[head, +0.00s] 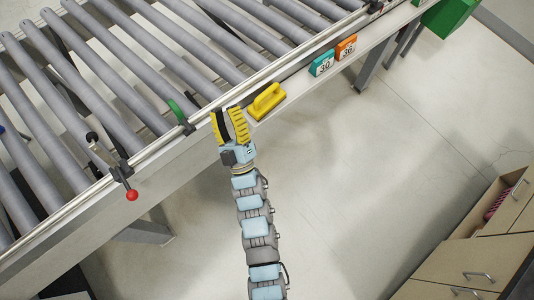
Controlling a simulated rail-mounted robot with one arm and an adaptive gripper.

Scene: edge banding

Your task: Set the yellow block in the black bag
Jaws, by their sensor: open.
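A yellow block (267,101) with a raised grip on top sits on the narrow ledge along the front of the roller conveyor. My gripper (227,112), with yellow-padded fingers, is just left of the block, over the conveyor's front edge. Its fingers are apart with nothing seen between them. I cannot tell its height above the ledge, but in this view a small gap shows between it and the block. I do not see a black bag in this view.
Teal (322,64) and orange (346,48) numbered blocks stand farther right on the ledge. A green bin (449,16) is at top right. A red-knobbed lever (131,194) and a green handle (180,113) are left of my gripper. Wooden drawers (462,268) stand lower right. Open floor lies between.

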